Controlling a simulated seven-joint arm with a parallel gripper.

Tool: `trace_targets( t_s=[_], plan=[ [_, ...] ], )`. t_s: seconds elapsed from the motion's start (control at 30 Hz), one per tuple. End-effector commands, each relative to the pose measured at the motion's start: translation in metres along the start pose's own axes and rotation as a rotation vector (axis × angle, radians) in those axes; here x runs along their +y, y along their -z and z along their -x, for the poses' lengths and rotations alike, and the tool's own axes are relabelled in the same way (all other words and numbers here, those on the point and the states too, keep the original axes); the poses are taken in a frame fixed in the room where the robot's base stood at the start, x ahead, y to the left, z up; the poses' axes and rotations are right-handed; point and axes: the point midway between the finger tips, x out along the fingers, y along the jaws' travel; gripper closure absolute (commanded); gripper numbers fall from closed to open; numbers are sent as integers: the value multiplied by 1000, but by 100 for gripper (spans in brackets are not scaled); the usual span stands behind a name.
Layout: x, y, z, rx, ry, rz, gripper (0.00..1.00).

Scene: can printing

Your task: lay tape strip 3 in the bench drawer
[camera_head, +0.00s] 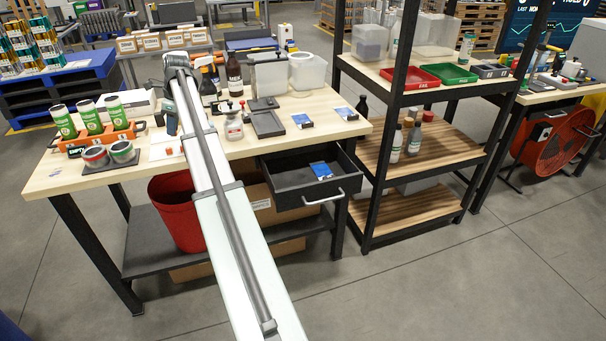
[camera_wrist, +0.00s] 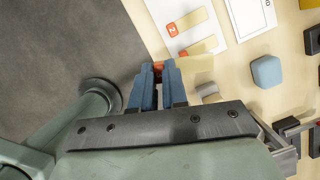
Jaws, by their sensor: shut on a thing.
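My gripper (camera_wrist: 158,86) is shut on the orange tab (camera_wrist: 158,67) of a tape strip. Its pale, see-through band (camera_wrist: 196,66) reaches to the right of the fingertips. The number on this tab is not readable. A strip with an orange tab marked 2 (camera_wrist: 172,29) lies on a white card beside it, and another pale strip (camera_wrist: 206,45) lies nearer the gripper. In the head view the white card (camera_head: 160,153) is on the bench, partly behind my arm. The bench drawer (camera_head: 284,200) stands open at the bench's right front, with a blue-and-white packet (camera_head: 321,170) inside.
The bench top (camera_head: 75,179) holds an orange can rack (camera_head: 100,139) and tape rolls (camera_head: 122,151) at left, bottles, a jar (camera_head: 233,127) and dark trays behind the drawer. A red bin (camera_head: 178,214) stands below. A shelf rack (camera_head: 385,140) is right of the drawer.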

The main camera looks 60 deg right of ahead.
Motion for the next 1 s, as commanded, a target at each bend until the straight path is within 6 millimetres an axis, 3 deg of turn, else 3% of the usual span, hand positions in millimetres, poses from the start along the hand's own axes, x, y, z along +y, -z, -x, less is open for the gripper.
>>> trace_targets(
  t_s=[0.03, 0.1, 0.3, 0.63, 1.0],
  plan=[
    [10, 21, -6, 1, 12, -45, 100],
    [14, 43, -11, 0, 32, -109, 100],
    [28, 98, -26, 0, 85, -277, 100],
    [48, 160, -41, -1, 146, -475, 100],
    [27, 226, -37, -1, 144, -475, 100]
  ],
)
